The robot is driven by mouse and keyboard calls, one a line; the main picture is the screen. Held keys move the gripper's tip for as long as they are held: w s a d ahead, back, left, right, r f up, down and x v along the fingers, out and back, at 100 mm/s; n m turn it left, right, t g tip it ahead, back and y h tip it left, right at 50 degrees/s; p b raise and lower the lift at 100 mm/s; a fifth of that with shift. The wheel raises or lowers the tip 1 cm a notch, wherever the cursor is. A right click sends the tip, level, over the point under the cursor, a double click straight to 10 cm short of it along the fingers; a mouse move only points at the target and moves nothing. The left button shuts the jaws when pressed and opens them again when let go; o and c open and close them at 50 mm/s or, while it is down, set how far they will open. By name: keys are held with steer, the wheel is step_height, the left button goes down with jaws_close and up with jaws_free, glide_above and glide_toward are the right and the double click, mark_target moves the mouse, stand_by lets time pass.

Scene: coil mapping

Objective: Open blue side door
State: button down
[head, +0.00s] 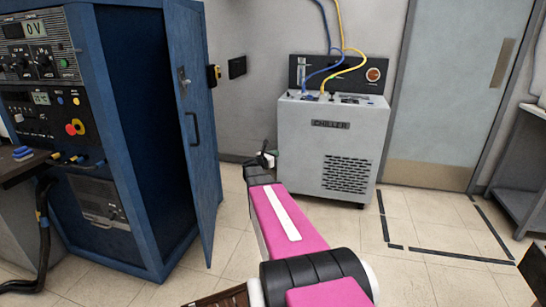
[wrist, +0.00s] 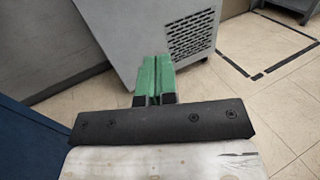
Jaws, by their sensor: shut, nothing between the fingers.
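The blue side door (head: 197,125) stands ajar on the right of the blue cabinet (head: 84,215) in the head view. A dark opening shows between the door and the cabinet front. The door has a black pull handle (head: 193,129) and a metal latch (head: 184,82) on its outer face. My gripper (head: 267,157) is to the right of the door, apart from it, in front of the chiller's left edge. In the wrist view its green fingers (wrist: 154,77) are together and empty. A blue surface, seemingly the door (wrist: 28,145), shows at the lower left there.
A grey chiller (head: 330,145) with blue and yellow hoses stands behind my gripper; its vent (wrist: 192,36) shows in the wrist view. A grey room door (head: 447,90) is at the right. Black tape (head: 448,254) marks clear floor in front of it.

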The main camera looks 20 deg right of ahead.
steer(key=x, duration=1)
steer(key=shift+w+a, duration=0.1)
stand_by(1.2)
